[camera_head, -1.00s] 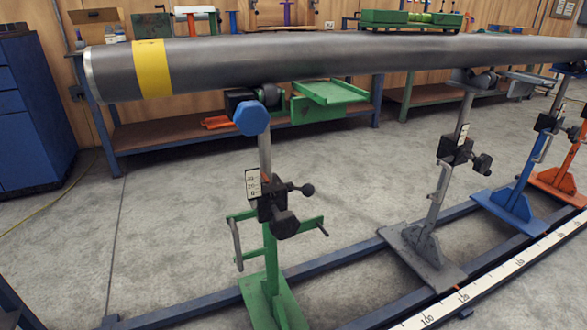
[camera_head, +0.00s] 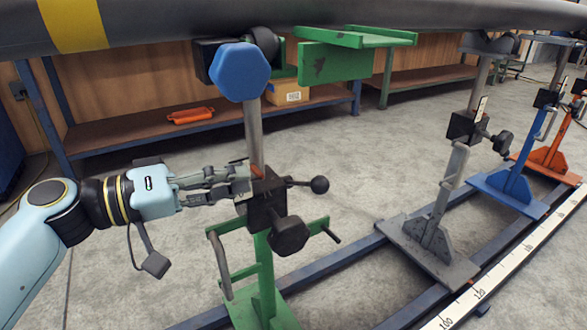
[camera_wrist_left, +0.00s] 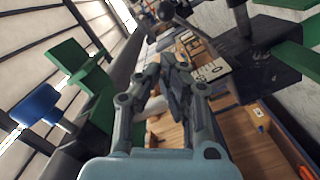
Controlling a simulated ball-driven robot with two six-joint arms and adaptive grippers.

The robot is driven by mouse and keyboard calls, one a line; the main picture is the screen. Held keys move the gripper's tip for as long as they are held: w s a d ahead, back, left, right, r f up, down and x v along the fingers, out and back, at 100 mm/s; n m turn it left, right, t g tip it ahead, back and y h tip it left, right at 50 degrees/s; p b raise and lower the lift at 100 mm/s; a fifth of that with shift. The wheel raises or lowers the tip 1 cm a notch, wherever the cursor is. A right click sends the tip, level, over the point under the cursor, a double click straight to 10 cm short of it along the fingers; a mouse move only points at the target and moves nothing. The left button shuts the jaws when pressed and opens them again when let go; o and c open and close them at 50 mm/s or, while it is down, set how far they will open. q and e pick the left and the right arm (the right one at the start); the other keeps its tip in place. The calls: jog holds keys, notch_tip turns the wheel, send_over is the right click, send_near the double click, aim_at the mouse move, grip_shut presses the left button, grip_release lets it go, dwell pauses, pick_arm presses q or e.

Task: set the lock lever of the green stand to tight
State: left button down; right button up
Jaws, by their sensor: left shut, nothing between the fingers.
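The green stand (camera_head: 263,275) stands at the centre of the head view, its post rising to a roller under the grey pipe (camera_head: 200,22). A black clamp block (camera_head: 266,204) sits on the post. Its lock lever, a thin black rod with a ball end (camera_head: 319,185), sticks out to the right, about level. My left gripper (camera_head: 248,181) is shut and empty, its fingertips at the block's left side, opposite the ball. Contact cannot be told. In the wrist view, the closed fingers (camera_wrist_left: 178,62) are beside a white scale plate (camera_wrist_left: 211,72) and the dark block (camera_wrist_left: 255,68). My right gripper is not in view.
A large black knob (camera_head: 289,236) is below the lever, and a grey crank handle (camera_head: 221,264) hangs at the stand's left. A blue hexagonal knob (camera_head: 239,71) is above. Grey (camera_head: 432,243), blue and orange stands are to the right. Floor left of the stand is open.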

pick_arm(q)
jog(key=shift+w+f, duration=0.1)
jog(key=shift+w, duration=0.15)
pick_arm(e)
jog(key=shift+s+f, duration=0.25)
pick_arm(q)
send_over(302, 183)
jog(key=s+a, duration=0.1)
jog(key=s, duration=0.1)
jog(key=shift+f, duration=0.2)
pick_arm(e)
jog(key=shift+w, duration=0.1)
pick_arm(q)
jog(key=shift+s+a, duration=0.1)
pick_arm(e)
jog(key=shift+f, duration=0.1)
